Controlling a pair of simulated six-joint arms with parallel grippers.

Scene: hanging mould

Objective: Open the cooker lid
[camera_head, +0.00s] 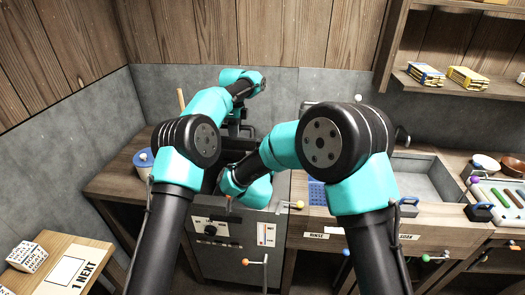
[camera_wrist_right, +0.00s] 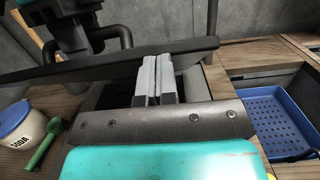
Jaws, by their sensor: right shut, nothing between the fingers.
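The cooker (camera_head: 225,258) is the grey cabinet with a control panel at the centre of the head view. My arms hide most of its top. In the right wrist view its lid (camera_wrist_right: 120,66) is a dark slab, tilted, with its right end higher and a dark gap below it. My right gripper (camera_wrist_right: 156,62) is shut and empty, its fingertips at the lid's near edge; I cannot tell whether they touch it. In the head view my forearm hides that gripper. My left gripper (camera_head: 238,128) is over the back of the cooker; its jaws are unclear.
A blue perforated tray (camera_wrist_right: 268,120) lies right, by the sink (camera_head: 425,180). A side table (camera_head: 55,245) is front left. Grey walls close the back.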

